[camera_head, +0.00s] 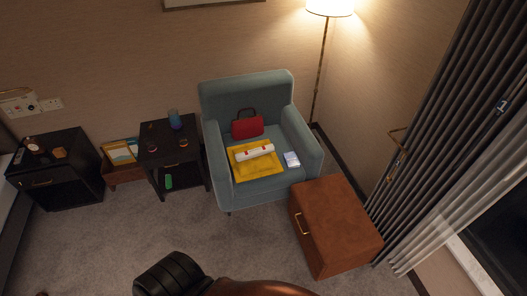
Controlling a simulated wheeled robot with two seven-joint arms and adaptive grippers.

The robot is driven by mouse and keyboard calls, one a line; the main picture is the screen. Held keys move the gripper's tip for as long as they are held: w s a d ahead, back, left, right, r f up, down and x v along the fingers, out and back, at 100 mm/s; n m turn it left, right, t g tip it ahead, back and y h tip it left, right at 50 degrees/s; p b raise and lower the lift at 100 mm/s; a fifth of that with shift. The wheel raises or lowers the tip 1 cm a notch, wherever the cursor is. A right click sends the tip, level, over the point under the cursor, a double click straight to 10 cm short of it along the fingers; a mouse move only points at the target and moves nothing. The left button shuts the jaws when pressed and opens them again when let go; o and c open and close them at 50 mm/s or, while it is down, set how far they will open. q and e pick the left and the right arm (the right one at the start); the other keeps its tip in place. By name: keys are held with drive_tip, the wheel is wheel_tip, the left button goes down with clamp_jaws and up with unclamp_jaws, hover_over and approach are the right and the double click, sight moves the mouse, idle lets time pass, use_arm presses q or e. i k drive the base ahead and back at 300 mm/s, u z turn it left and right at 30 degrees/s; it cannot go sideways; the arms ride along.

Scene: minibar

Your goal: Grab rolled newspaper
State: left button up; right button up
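A white roll with red-orange bands (255,151), which looks like the rolled newspaper, lies on a flat yellow item (243,171). The yellow item rests on the seat of a teal armchair (260,190) in the middle of the head view. A red handbag (247,126) stands behind the roll against the backrest. A small white and blue packet (291,160) lies to the right of the roll. Neither of my grippers is in view, so nothing is seen touching the roll.
A brown cabinet (340,215) stands at the armchair's front right. A black side table (172,146) with small items and a black nightstand (58,171) stand left. A black ribbed, cushion-like shape (170,276) is at the bottom edge. Carpet (110,240) is clear at front left.

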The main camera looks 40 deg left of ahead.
sight(240, 157)
drive_tip(key=z, duration=0.05)
drive_tip(key=i, duration=0.65)
drive_tip(key=u, duration=2.35)
